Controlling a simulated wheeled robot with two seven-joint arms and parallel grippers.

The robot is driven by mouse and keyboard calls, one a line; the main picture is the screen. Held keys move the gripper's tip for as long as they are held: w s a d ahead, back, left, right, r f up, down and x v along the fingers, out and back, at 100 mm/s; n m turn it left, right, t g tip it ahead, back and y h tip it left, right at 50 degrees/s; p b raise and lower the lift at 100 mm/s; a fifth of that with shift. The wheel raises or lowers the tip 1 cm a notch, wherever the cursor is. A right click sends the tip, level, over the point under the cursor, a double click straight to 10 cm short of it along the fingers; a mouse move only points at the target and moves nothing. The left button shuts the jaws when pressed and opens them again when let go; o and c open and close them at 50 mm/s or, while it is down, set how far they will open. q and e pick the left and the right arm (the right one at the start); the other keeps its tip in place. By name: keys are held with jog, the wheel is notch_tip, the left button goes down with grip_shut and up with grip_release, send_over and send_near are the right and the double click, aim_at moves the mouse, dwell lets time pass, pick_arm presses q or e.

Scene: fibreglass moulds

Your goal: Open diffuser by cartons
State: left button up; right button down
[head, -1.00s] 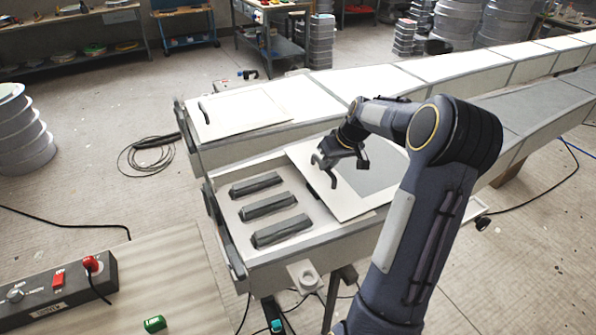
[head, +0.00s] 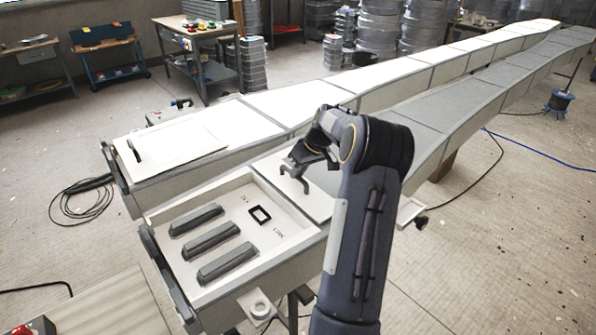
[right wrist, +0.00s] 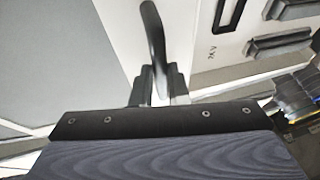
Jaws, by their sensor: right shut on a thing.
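The near box (head: 262,268) holds a sliding pale cover panel (head: 312,205), which sits at its far right end. My right gripper (head: 295,178) is shut on the panel's dark handle (right wrist: 152,40), which stands up between the fingers. The near part of the box is uncovered. It shows several grey bars (head: 212,242), a black square outline (head: 260,215) and small dark lettering. My left gripper is out of view.
A second box behind has a white panel (head: 180,143) with a dark handle (head: 134,151) at its left. Long moulds run back to the right. A coiled cable (head: 78,203) lies on the floor. Bare floor is at the right.

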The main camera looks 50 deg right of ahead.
jog(key=c, duration=1.4)
grip_release()
jog(key=shift+r, duration=0.15)
jog(key=b+v, duration=0.1)
jog(key=v, duration=0.6)
jog(key=shift+s+r, duration=0.2)
jog(key=shift+r, duration=0.05)
jog(key=s+a+r+n+y, duration=0.1)
jog(key=a+r, duration=0.2)
jog(key=a, duration=0.9)
jog(key=s+a+r, duration=0.1)
jog(key=a+r, duration=0.2)
jog(key=a, duration=1)
jog(key=s+a+f+y, duration=0.1)
jog(key=s+a+f, duration=0.3)
jog(key=s+a, duration=0.3)
jog(key=s+a+f, duration=0.4)
jog(key=s+a, duration=0.4)
jog(key=a, duration=0.2)
jog(key=shift+n+t+y, duration=0.3)
jog(key=shift+t+y, duration=0.1)
